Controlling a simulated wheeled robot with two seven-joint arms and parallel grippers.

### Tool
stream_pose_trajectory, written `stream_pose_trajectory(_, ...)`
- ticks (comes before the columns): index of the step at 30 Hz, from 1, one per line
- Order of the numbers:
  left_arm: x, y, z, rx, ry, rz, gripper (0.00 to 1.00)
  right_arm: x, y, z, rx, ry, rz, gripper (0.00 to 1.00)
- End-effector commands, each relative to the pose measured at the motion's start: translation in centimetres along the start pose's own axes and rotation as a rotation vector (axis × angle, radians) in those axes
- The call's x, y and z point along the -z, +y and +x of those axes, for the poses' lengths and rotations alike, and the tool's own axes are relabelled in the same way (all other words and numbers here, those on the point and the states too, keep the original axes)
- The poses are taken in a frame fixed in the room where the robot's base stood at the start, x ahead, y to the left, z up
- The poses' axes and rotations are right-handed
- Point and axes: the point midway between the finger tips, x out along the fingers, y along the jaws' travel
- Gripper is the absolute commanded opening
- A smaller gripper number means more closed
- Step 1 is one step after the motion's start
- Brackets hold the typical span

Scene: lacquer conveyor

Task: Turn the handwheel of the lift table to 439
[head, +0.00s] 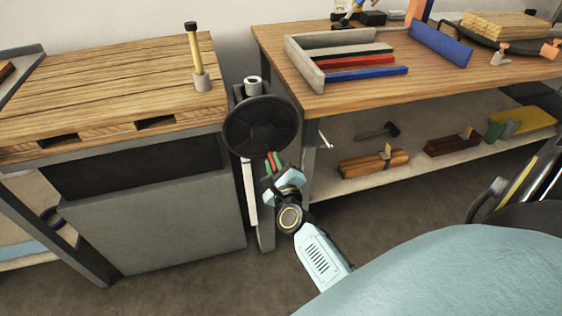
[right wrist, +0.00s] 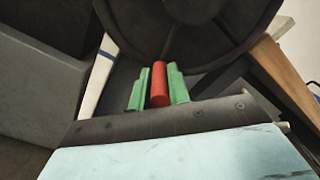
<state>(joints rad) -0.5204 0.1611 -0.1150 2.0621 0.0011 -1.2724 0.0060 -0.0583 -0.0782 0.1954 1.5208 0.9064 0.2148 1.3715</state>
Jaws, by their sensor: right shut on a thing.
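The handwheel (head: 261,125) is a dark round disc on a grey post to the right of the lift table (head: 110,90), which has a plank top and grey body. My right gripper (head: 273,162) is at the wheel's lower rim. In the right wrist view its green fingers stand on both sides of a red handle (right wrist: 159,84) and are shut on it. The wheel's dark underside (right wrist: 185,35) fills the top of that view. A pale upright strip (head: 249,192) is below the wheel; no number on it is readable. My left gripper is not in view.
A yellow-handled tool stands in a grey holder (head: 202,81) on the plank top. To the right, a wooden workbench (head: 420,88) carries a grey frame and coloured bars. Its lower shelf (head: 410,175) holds planes and a mallet. Bare floor shows below the wheel.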

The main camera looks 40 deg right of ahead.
Motion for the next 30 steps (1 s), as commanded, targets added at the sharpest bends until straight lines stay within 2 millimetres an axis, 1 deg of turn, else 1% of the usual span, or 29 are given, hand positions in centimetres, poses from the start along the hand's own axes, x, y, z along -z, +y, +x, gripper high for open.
stream_pose_trajectory(1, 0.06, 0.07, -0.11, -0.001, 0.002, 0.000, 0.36, -0.06, 0.47, -0.10, -0.008, 0.000, 0.009, 0.00)
stream_pose_trajectory(2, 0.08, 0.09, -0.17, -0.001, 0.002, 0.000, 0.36, -0.11, 0.52, -0.09, -0.008, 0.000, 0.014, 0.00)
stream_pose_trajectory(17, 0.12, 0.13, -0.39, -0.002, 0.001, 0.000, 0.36, -0.29, 0.60, -0.08, -0.009, -0.002, 0.029, 0.00)
stream_pose_trajectory(18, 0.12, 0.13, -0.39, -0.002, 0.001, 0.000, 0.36, -0.29, 0.59, -0.08, -0.009, -0.002, 0.028, 0.23)
stream_pose_trajectory(22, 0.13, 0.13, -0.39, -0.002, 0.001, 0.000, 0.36, -0.28, 0.50, -0.05, -0.007, -0.002, 0.028, 0.40)
stream_pose_trajectory(30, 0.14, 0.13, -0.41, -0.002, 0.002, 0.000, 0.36, -0.28, 0.36, -0.07, -0.004, -0.002, 0.028, 0.40)
